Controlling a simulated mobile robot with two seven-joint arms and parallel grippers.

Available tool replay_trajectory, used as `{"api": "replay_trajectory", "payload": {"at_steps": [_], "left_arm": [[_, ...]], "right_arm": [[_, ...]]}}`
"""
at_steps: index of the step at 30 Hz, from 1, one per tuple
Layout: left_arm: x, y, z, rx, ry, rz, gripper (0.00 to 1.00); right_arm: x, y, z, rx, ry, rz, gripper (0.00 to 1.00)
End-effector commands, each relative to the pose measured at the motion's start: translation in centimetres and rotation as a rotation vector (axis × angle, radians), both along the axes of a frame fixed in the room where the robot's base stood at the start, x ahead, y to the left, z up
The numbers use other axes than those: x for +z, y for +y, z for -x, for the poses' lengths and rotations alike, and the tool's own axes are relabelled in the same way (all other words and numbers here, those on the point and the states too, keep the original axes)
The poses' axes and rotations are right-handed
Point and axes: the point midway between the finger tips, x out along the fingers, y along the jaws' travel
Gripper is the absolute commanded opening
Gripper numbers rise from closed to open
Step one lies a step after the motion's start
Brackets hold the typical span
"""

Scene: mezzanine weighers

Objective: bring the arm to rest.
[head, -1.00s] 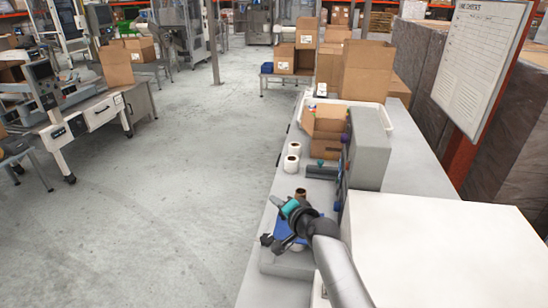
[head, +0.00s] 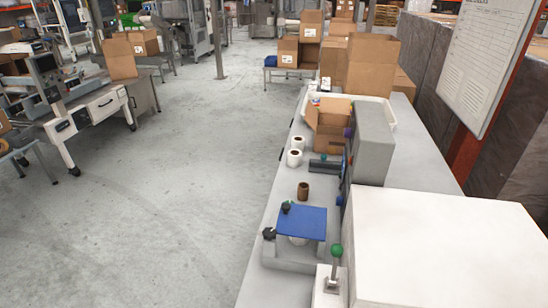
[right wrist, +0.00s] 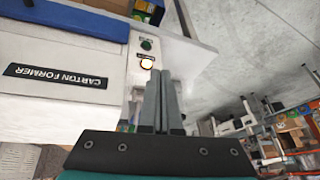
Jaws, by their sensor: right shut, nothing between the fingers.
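My right gripper (right wrist: 163,78) shows in the right wrist view, with its two grey fingers shut together and nothing between them. Beyond the fingers is a white machine with an upside-down "CARTON FORMER" label (right wrist: 56,84). A green button (right wrist: 146,44) and a lit lamp (right wrist: 147,63) are on its panel. The fingers appear apart from the panel. Neither of my arms shows in the head view. My left gripper is in no view.
The grey bench (head: 420,165) carries a blue-topped weigher (head: 302,222), a brown roll (head: 303,191), white rolls (head: 294,158), an open carton (head: 328,122) and a large white box (head: 440,240). Open floor (head: 180,190) lies left of the bench.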

Motion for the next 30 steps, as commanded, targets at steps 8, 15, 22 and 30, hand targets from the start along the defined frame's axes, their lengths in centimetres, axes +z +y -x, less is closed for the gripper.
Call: {"api": "replay_trajectory", "payload": {"at_steps": [8,15,22,30], "left_arm": [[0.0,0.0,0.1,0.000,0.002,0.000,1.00],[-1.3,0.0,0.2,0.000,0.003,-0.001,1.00],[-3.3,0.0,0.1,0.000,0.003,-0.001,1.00],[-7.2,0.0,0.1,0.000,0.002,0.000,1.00]], "right_arm": [[1.7,-2.3,5.6,0.054,0.082,0.118,0.00],[-0.8,-3.0,7.1,0.073,0.126,0.157,0.00],[-6.6,-2.8,6.5,0.075,0.142,0.156,0.00],[-17.6,-2.7,6.7,0.083,0.178,0.156,0.00]]}}
